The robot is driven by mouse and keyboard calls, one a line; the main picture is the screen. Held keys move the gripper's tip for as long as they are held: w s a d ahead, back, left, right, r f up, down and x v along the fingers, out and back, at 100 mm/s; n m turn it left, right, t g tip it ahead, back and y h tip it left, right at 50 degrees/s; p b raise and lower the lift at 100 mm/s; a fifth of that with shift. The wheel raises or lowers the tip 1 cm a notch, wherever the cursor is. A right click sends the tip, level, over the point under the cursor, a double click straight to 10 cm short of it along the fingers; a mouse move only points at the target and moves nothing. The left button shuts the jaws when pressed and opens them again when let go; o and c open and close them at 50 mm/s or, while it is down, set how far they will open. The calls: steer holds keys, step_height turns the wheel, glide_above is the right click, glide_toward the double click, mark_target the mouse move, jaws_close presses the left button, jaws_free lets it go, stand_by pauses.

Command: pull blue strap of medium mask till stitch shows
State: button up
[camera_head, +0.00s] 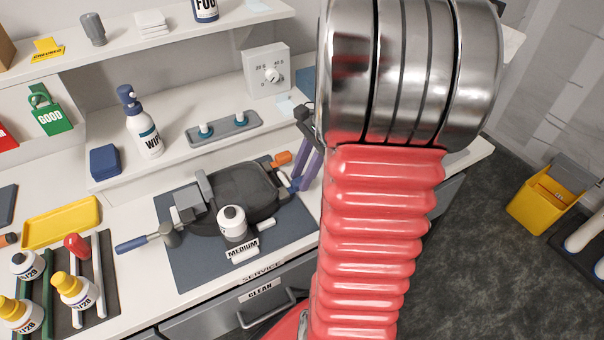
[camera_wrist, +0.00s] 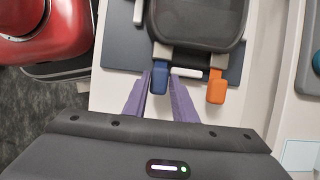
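The medium mask (camera_head: 250,190) is a dark rounded body lying on a blue-grey mat (camera_head: 185,265), behind a MEDIUM label (camera_head: 243,247). It also shows at the top of the wrist view (camera_wrist: 198,20). The blue strap end (camera_wrist: 160,78) sticks out from the mask's near edge in the wrist view, left of an orange end (camera_wrist: 216,88). My gripper (camera_wrist: 160,84) has its two purple fingers on either side of the blue end. I cannot tell whether they press on it. In the head view, my gripper (camera_head: 305,175) is at the mask's right side. No stitch is discernible.
A white round-capped piece (camera_head: 232,222) stands at the mask's front. A blue-handled tool (camera_head: 140,243) is at the left. A wipe bottle (camera_head: 142,125) and a dial box (camera_head: 266,72) stand behind. Bottles (camera_head: 75,290) fill the rack at lower left.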

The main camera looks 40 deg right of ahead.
jaws_close()
stand_by(0.4)
